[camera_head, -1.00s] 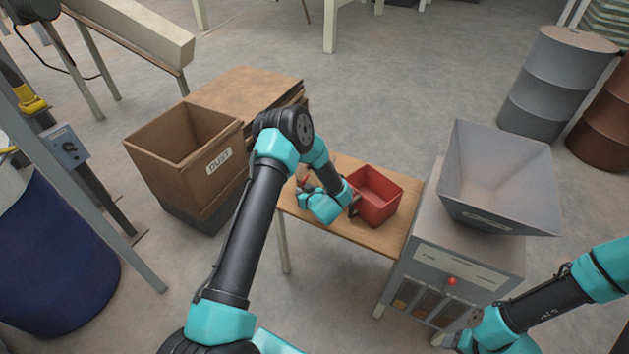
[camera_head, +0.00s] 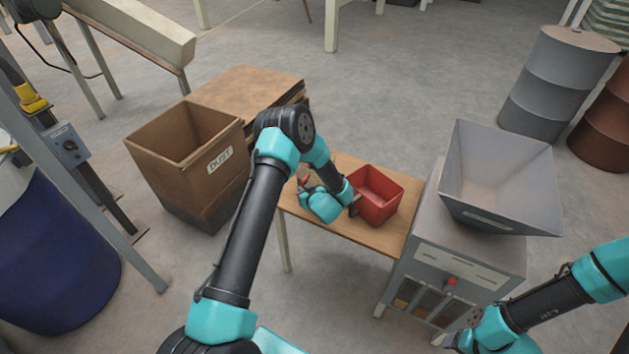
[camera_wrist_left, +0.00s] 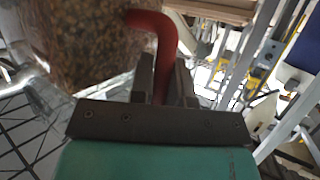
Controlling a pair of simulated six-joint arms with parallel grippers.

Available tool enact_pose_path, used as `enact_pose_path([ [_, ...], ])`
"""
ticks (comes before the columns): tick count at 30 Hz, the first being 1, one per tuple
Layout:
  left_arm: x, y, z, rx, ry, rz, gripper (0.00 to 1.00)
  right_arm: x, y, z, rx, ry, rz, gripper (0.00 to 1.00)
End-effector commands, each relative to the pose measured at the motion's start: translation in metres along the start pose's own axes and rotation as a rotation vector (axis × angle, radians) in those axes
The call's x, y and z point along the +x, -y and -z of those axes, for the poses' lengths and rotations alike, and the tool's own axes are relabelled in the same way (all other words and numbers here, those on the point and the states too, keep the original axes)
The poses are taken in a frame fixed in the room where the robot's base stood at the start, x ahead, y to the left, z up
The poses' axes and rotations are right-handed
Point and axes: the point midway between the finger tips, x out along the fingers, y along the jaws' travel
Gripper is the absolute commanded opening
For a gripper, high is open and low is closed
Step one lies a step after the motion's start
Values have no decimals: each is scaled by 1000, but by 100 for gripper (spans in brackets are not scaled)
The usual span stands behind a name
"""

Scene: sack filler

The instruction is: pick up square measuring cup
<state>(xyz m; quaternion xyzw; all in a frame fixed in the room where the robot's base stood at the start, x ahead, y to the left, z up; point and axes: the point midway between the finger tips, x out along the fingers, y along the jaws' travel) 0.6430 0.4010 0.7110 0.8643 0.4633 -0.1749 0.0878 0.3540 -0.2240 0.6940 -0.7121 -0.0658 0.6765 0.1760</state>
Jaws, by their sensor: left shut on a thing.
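The square measuring cup (camera_head: 376,196) is red and open-topped. It is upright at the wooden table, its open top facing up. My left gripper (camera_head: 355,204) is at the cup's left side, partly hidden by my own wrist. In the left wrist view, a curved red handle (camera_wrist_left: 163,35) runs down between the two dark fingers (camera_wrist_left: 164,82), which are shut on it. Brown grainy material shows beside the handle in that view. My right gripper (camera_head: 447,341) is low at the right, small and unclear, away from the cup.
The wooden table (camera_head: 345,229) carries the cup. A grey machine with a wide hopper (camera_head: 497,185) stands close on its right. A brown box marked DUST (camera_head: 190,160) stands left. A blue drum (camera_head: 60,255) is far left, and grey and brown drums are at upper right.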

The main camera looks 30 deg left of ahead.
Motion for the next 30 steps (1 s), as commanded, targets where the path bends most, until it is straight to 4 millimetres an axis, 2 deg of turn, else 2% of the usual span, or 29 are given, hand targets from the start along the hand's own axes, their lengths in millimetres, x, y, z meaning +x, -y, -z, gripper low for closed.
enact_pose_path([
  [8,-1,0,4,-1,-2,0,0,0,0,0,0,0,0,56],
  [17,-14,0,36,-2,-5,-1,0,0,0,0,0,0,0,56],
  [30,-108,44,4,5,-1,-2,0,0,0,0,0,0,0,56],
])
